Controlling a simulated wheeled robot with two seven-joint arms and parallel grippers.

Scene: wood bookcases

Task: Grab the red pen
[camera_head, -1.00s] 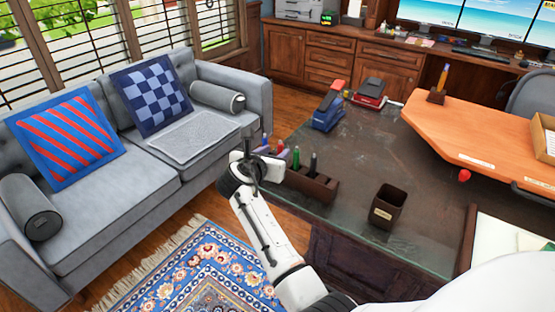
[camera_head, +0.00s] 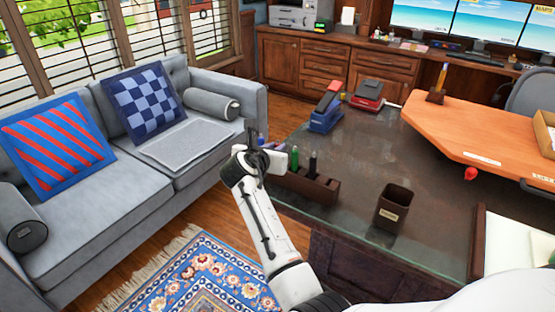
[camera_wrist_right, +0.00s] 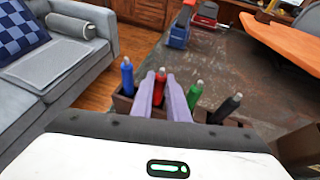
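The red pen (camera_wrist_right: 160,88) stands upright in a dark pen holder (camera_head: 320,187) at the desk's left edge, between the blue pen (camera_wrist_right: 127,75) and the green pen (camera_wrist_right: 193,95). My right gripper (camera_head: 268,154) is at the left end of the holder and hides the red pen in the head view. In the right wrist view its two lavender fingers (camera_wrist_right: 161,88) are apart, with the red pen showing between them. I cannot tell whether they touch it. My left gripper is not in view.
The black pen (camera_wrist_right: 225,108) stands at the holder's right end. An empty dark cup (camera_head: 393,208) is to the right on the desk (camera_head: 350,150). A blue stapler (camera_head: 326,112) lies farther back. The grey sofa (camera_head: 130,200) is at the left.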

